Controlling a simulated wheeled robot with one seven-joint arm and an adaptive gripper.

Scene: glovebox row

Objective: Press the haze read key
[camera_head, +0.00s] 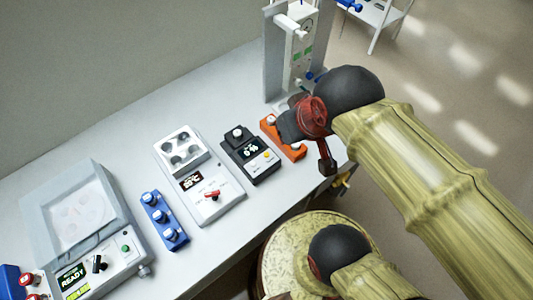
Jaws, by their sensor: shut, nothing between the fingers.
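A small dark instrument (237,166) sits on the bench right of centre, with a white round part on top and a lit display (250,149) with a percent sign. A small yellow-orange button (267,155) is on its front panel; I cannot read any label, so I cannot be sure it is the haze read key. My gripper (327,165) is shut and empty, pointing down near the bench's front edge. It is to the right of the dark instrument and apart from it in the picture.
An orange block (270,128) stands between the instrument and my gripper, partly hidden by my arm. A white device with a red switch (212,194), a blue block with knobs (164,220) and a lidded grey unit (120,254) are left. A tall grey stand (273,55) is behind.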

